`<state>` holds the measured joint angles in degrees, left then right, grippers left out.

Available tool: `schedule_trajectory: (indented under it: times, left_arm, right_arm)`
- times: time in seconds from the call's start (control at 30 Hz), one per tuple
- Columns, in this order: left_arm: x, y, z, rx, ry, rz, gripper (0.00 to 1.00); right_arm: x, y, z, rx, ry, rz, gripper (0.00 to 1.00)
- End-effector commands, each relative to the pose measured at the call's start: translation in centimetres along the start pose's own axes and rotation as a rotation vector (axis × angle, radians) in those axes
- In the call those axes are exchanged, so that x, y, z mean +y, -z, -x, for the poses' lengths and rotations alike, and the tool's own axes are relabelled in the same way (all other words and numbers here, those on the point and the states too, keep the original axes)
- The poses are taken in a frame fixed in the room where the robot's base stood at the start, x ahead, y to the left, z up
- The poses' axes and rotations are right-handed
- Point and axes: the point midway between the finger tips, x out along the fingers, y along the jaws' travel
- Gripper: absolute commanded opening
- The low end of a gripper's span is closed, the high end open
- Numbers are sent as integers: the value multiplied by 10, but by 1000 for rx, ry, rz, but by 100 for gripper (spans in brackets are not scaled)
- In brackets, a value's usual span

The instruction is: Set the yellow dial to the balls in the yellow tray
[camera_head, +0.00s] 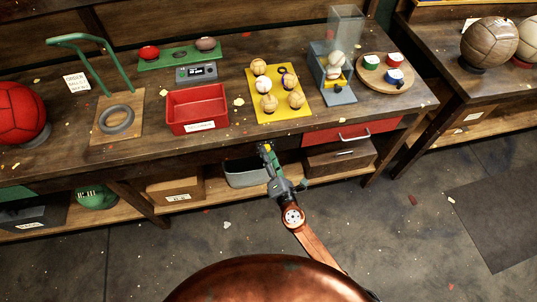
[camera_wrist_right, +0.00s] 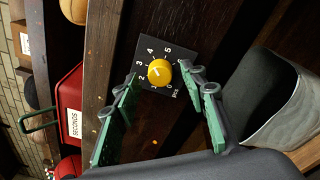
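The yellow dial (camera_wrist_right: 159,71) sits on a black plate (camera_wrist_right: 148,44) marked with numbers up to 5, on dark wood in the right wrist view. Which number it points at is hard to tell. My right gripper (camera_wrist_right: 160,78) is open, its green fingers on either side of the dial, apparently not touching it. In the head view the right gripper (camera_head: 266,150) is at the bench's front edge, where the dial is not clearly visible. The yellow tray (camera_head: 280,115) lies on the bench with several tan balls (camera_head: 269,103) on it. My left gripper is not in view.
A red tray (camera_head: 198,108) stands left of the yellow tray, and a grey dispenser (camera_head: 333,85) stands right of it. A grey bin (camera_head: 247,173) is on the shelf below, close to the gripper; it also shows in the wrist view (camera_wrist_right: 262,95). A red drawer (camera_head: 350,133) is to the right.

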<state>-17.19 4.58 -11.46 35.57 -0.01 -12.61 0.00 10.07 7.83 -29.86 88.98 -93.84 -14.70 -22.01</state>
Motion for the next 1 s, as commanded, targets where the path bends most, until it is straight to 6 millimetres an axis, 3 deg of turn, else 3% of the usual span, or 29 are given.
schedule_trajectory:
  times: [0.33, 0.9, 1.0]
  left_arm:
    - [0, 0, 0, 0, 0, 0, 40]
    - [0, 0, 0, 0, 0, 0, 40]
    - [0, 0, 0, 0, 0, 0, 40]
  right_arm:
    - [-1, 0, -4, 0, 1, -1, 39]
    - [-1, 0, -4, 1, 2, -1, 0]
    - [-1, 0, -4, 1, 2, -2, 0]
